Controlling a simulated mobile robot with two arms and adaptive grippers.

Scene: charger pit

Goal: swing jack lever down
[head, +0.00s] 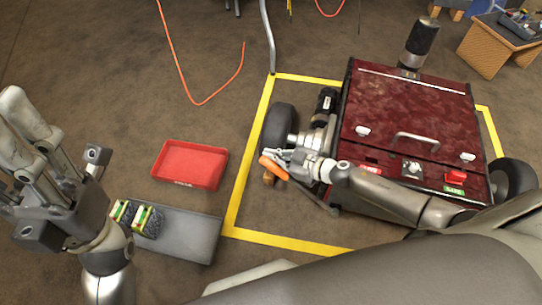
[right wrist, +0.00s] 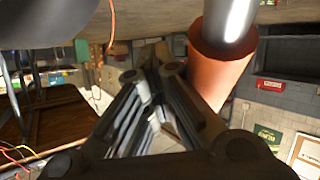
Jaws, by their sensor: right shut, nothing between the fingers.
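The jack lever has an orange grip (head: 272,168) and a grey rod that runs down and right beside the red cart (head: 405,110). In the right wrist view, the orange grip (right wrist: 218,65) and its metal rod are large and close, just right of the fingers. My right gripper (head: 281,157) is shut and empty, with its fingertips close to the grip. In the right wrist view its fingers (right wrist: 152,65) converge; contact with the lever cannot be told. The jack body is mostly hidden. My left gripper (head: 12,118) is raised at far left, away from the lever; its opening is unclear.
A red tray (head: 190,165) and a grey mat (head: 183,234) with small green-and-yellow pieces lie on the floor at left. Yellow floor tape (head: 250,160) surrounds the cart. A black wheel (head: 279,128) stands near the lever. An orange cable (head: 177,72) lies beyond the tray.

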